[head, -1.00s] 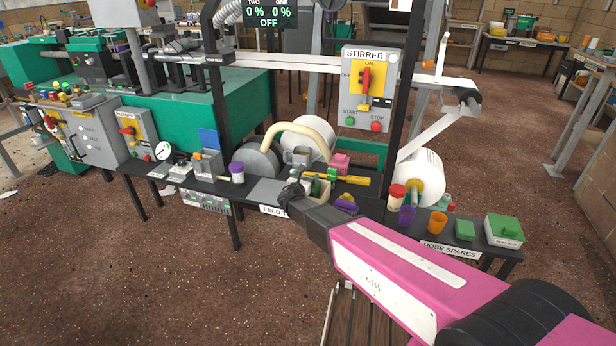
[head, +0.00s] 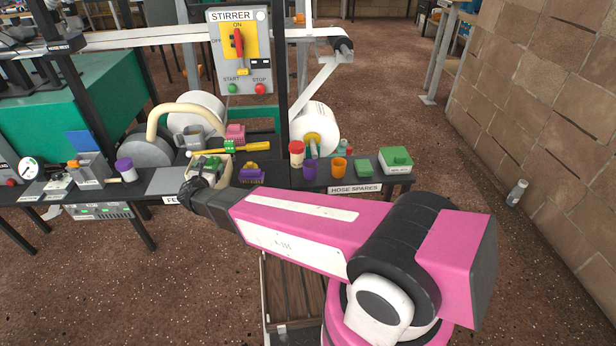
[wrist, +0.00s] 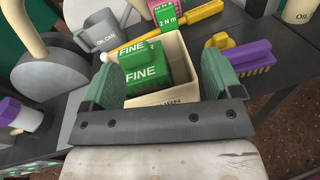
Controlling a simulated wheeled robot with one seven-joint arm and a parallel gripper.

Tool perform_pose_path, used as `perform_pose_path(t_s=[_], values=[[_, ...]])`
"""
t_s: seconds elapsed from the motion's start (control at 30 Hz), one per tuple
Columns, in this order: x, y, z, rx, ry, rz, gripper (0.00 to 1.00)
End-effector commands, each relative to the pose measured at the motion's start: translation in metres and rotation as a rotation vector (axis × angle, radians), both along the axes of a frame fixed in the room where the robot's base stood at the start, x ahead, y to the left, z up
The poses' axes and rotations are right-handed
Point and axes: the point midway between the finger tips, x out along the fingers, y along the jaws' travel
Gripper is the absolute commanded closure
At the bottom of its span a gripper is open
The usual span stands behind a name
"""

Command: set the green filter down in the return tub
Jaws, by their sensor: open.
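The green filter (wrist: 145,75), marked FINE, sits inside a cream open-topped tub (wrist: 165,98) in the wrist view. The tub's front lettering is partly hidden by my gripper, so I cannot read it in full. My gripper (wrist: 162,62) is open, with one finger at each side of the filter and a visible gap on the right. I cannot tell whether the left finger touches the filter. In the head view my gripper (head: 194,186) is at the tub on the bench, and the filter is mostly hidden there.
A purple brush (wrist: 242,60) is to the right.

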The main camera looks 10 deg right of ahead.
Motion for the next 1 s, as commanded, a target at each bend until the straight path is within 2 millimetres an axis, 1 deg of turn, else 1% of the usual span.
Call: perform_pose_path(t_s=[0.03, 0.07, 0.1, 0.13, 0.17, 0.2, 0.23, 0.27, 0.3, 0.37, 0.4, 0.5, 0.6, 0.7, 0.8, 0.9, 1.0], values=[[0.003, -0.029, 0.003, 0.066, 0.017, -0.062, 0.15], [0.005, -0.046, 0.002, 0.116, 0.029, -0.102, 0.15], [0.008, -0.069, 0.002, 0.186, 0.045, -0.163, 0.15], [0.009, -0.088, 0.002, 0.242, 0.056, -0.213, 0.15], [0.009, -0.105, 0.001, 0.298, 0.065, -0.261, 0.15], [0.009, -0.129, -0.001, 0.374, 0.076, -0.329, 0.15], [0.008, -0.147, -0.002, 0.432, 0.083, -0.382, 0.15], [0.007, -0.163, -0.003, 0.488, 0.089, -0.434, 0.15], [0.004, -0.185, -0.005, 0.565, 0.093, -0.506, 0.15], [-0.002, -0.217, -0.007, 0.681, 0.098, -0.614, 0.15], [-0.007, -0.236, -0.009, 0.757, 0.098, -0.688, 0.15], [-0.023, -0.281, -0.014, 0.944, 0.091, -0.874, 0.15], [-0.042, -0.318, -0.016, 1.127, 0.072, -1.064, 0.15], [-0.063, -0.349, -0.018, 1.306, 0.044, -1.256, 0.15], [-0.085, -0.374, -0.017, 1.478, 0.007, -1.450, 0.15], [-0.105, -0.393, -0.014, 1.642, -0.034, -1.644, 0.15], [-0.121, -0.404, -0.009, 1.781, -0.073, -1.815, 0.15]])
